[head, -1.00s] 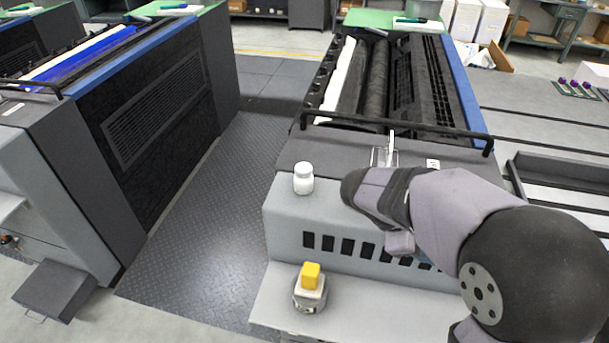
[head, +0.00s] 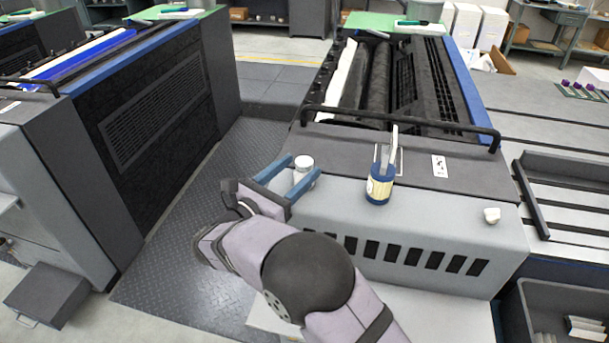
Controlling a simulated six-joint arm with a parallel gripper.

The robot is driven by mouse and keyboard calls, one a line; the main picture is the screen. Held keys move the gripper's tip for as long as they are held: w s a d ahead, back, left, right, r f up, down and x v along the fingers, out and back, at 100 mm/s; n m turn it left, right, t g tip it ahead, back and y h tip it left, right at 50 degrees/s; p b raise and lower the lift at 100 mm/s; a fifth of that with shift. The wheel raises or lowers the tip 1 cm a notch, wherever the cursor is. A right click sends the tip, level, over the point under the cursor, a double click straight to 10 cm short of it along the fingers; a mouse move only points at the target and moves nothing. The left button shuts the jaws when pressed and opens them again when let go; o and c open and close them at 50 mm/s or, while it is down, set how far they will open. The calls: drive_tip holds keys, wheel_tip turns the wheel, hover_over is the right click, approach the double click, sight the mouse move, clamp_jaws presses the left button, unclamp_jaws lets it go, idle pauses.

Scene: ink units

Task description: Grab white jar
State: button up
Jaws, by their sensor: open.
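The white jar (head: 304,163) stands near the left end of the grey machine ledge. Its white lid shows, and its lower part is hidden behind a blue finger. My gripper (head: 297,172) has its two blue fingers spread apart and pointing up and right at the jar. The jar appears to be between or just beyond the fingertips; I cannot tell whether either finger touches it.
A blue and cream container (head: 379,187) with a tool in it stands right of the jar. A small white object (head: 491,215) sits farther right on the ledge (head: 440,205). A black rail (head: 400,118) runs behind. A dark bin (head: 565,315) is at lower right.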

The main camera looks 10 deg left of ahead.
drive_tip(key=shift+f, duration=0.55)
drive_tip(key=shift+w+d+r+p, duration=0.1)
drive_tip(key=shift+w+d+p, duration=0.25)
drive_tip(key=shift+w, duration=0.15)
drive_tip(key=shift+w+d, duration=0.15)
drive_tip(key=shift+w, duration=0.35)
drive_tip(key=p+x, duration=0.2)
drive_tip(key=x, duration=0.2)
drive_tip(key=shift+w+p, duration=0.2)
drive_tip(key=shift+p, duration=0.2)
drive_tip(key=shift+w, duration=0.4)
drive_tip(key=shift+c, duration=0.5)
drive_tip(key=c, duration=1.1)
